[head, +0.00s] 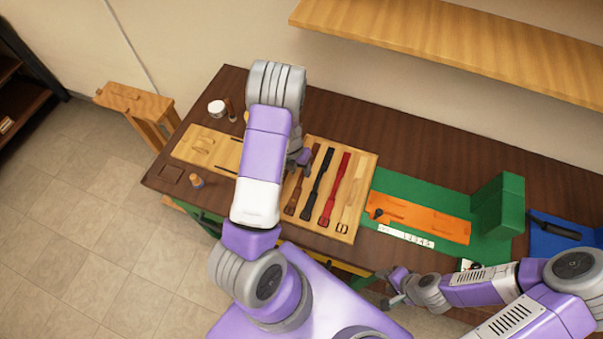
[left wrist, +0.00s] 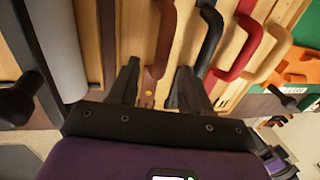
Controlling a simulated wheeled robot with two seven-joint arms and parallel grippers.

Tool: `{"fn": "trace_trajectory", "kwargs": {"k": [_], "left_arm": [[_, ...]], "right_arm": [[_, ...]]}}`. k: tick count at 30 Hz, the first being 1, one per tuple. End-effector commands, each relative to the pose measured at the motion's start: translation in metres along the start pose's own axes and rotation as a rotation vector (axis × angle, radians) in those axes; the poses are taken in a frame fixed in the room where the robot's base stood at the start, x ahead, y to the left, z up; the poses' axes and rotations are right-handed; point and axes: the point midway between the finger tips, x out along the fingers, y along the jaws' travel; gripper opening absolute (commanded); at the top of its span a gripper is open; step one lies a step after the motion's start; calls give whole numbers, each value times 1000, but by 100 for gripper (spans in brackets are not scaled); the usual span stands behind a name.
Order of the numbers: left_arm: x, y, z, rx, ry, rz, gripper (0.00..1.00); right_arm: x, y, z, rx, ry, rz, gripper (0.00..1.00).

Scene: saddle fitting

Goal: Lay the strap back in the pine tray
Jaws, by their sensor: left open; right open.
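The pine tray (head: 367,163) lies on the dark bench. In it lie side by side a brown strap (head: 293,201), a black strap (head: 314,193), a red strap (head: 334,190) and a pale tan strap (head: 352,202). My left gripper (head: 298,164) is over the tray's left part, at the brown strap. In the left wrist view its fingers (left wrist: 158,88) are open, with the brown strap (left wrist: 163,48) between them and a gap on each side. My arm hides the tray's left edge. My right gripper (head: 390,287) is open and empty near the bench's front edge.
A green mat (head: 408,185) with an orange plate (head: 430,217) and a white numbered strip (head: 405,236) lies right of the tray. A green block (head: 498,205) stands beyond.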

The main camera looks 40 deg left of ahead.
Motion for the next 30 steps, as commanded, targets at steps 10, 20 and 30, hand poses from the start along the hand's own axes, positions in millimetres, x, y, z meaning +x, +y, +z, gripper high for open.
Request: {"fn": "trace_trajectory", "kwargs": {"k": [10, 20, 30], "left_arm": [[-69, -1, 0, 2, -2, 0, 48], [-81, 0, 0, 0, 1, -1, 48], [-81, 0, 0, 0, 0, 0, 48]], "right_arm": [[-12, -4, 1, 0, 0, 0, 48], [-13, -5, 1, 0, 0, 0, 48], [-13, -5, 1, 0, 0, 0, 48]]}}
